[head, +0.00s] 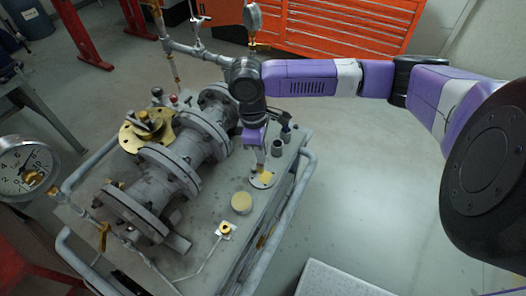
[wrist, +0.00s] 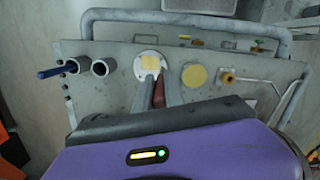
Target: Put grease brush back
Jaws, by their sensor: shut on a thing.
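My gripper (head: 261,166) reaches down over the bench top of the valve rig. In the wrist view its two fingers (wrist: 157,92) are shut on a narrow red-brown piece (wrist: 158,93), which looks like the handle of the grease brush. Just beyond the fingertips is a pale yellow block (wrist: 150,62), perhaps the bristles, over a round light plate (wrist: 139,72). The plate also shows in the head view (head: 255,184). Whether the brush touches the plate I cannot tell. Two short open tubes stand beside it: an empty one (head: 278,148) and one (wrist: 81,63) with a blue-handled item.
A round yellow disc (head: 241,202) lies close to the plate. A small brass fitting (head: 225,230) sits nearer the front. The flanged gate valve (head: 165,175) fills the bench's left. A grey rail (head: 292,205) runs along the right edge, with open floor beyond.

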